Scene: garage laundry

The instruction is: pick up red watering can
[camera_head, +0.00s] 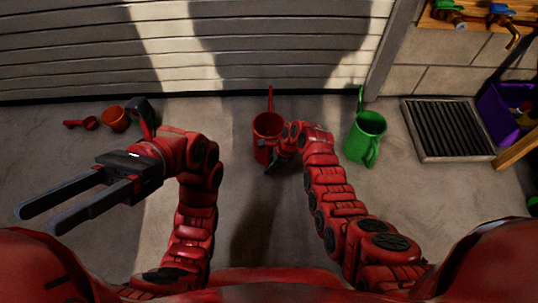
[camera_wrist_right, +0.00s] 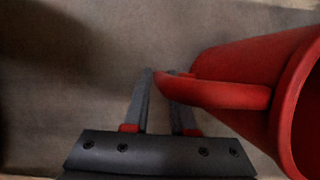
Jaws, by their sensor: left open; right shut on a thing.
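The red watering can (camera_head: 267,126) stands upright on the concrete floor near the shutter door, its spout pointing toward the door. My right gripper (camera_head: 275,162) is at the can's near side, shut on its handle. In the right wrist view the can (camera_wrist_right: 245,65) fills the right side, and its red handle (camera_wrist_right: 225,95) passes between the fingers of the right gripper (camera_wrist_right: 165,95). The fingertips are partly hidden by the handle. My left gripper (camera_head: 50,220) is open and empty, held at the left above the floor.
A green watering can (camera_head: 365,140) stands close to the right of my right arm. A floor grate (camera_head: 447,130) and a purple crate (camera_head: 497,116) are further right. An orange pot (camera_head: 116,118) and a red scoop (camera_head: 88,123) lie at the left by the shutter door (camera_head: 250,45).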

